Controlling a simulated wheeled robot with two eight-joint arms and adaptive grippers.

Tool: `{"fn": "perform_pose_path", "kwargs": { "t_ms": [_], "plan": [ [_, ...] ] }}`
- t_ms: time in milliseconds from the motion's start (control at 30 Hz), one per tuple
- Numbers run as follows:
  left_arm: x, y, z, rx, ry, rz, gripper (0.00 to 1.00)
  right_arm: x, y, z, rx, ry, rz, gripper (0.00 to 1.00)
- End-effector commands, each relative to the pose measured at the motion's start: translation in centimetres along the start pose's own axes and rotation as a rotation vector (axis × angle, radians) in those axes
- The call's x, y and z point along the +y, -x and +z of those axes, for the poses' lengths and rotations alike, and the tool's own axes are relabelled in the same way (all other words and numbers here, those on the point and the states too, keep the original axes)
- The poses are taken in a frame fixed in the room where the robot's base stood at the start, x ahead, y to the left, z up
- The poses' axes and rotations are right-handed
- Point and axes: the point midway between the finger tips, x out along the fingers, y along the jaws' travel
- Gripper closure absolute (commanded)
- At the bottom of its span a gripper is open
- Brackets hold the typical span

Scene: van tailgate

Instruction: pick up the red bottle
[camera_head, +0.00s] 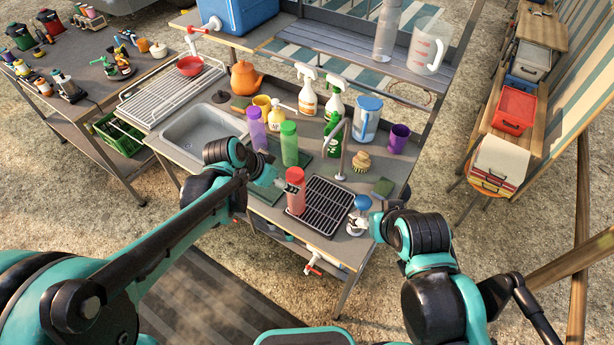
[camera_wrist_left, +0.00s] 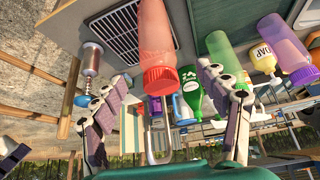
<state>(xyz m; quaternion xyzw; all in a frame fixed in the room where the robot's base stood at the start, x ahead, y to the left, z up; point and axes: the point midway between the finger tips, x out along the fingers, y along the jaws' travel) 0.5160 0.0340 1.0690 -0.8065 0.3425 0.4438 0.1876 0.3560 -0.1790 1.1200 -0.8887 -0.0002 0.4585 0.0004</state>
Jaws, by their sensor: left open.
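The red bottle (camera_head: 296,203) stands upright on the counter beside the black drying rack (camera_head: 327,205). In the left wrist view the red bottle (camera_wrist_left: 167,40) shows upside down, with its ribbed cap between the two fingers. My left gripper (camera_head: 284,186) is open at the upper part of the bottle and covers some of it in the head view. I cannot tell whether either finger touches it.
A green bottle (camera_head: 289,145) and a purple bottle (camera_head: 257,129) stand behind my left gripper. A sink (camera_head: 205,135) lies to the left. A tap (camera_head: 342,150), a scrub brush (camera_head: 361,163) and a purple cup (camera_head: 399,138) stand behind the rack.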

Motion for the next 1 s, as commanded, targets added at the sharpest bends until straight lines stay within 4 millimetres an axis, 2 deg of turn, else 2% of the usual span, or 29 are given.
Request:
{"fn": "perform_pose_path", "kwargs": {
  "t_ms": [67, 367, 600, 733, 933, 1000],
  "plan": [
    [0.1, -0.4, -0.5, 0.002, -0.016, 0.012, 0.26, 0.0, 0.3, -0.2, 0.0, 0.0, 0.0, 0.27],
    [0.1, -4.0, -0.3, 0.003, -0.022, 0.013, 0.26, 0.0, -0.8, 0.6, 0.0, 0.0, 0.0, 0.27],
    [0.2, -7.6, -0.3, 0.003, -0.02, 0.013, 0.26, 0.0, -1.7, 1.2, 0.0, 0.0, 0.0, 0.27],
    [0.2, -8.2, -0.3, 0.003, -0.019, 0.013, 0.26, 0.0, -1.8, 1.3, 0.0, 0.0, 0.0, 0.27],
    [0.2, -8.2, -0.4, 0.003, -0.019, 0.012, 0.26, 0.0, -1.7, 1.2, 0.0, 0.0, 0.0, 0.27],
    [0.2, -8.2, -0.4, 0.003, -0.019, 0.012, 0.44, 0.0, -1.7, 1.2, 0.0, 0.0, 0.0, 0.27]
  ]
}}
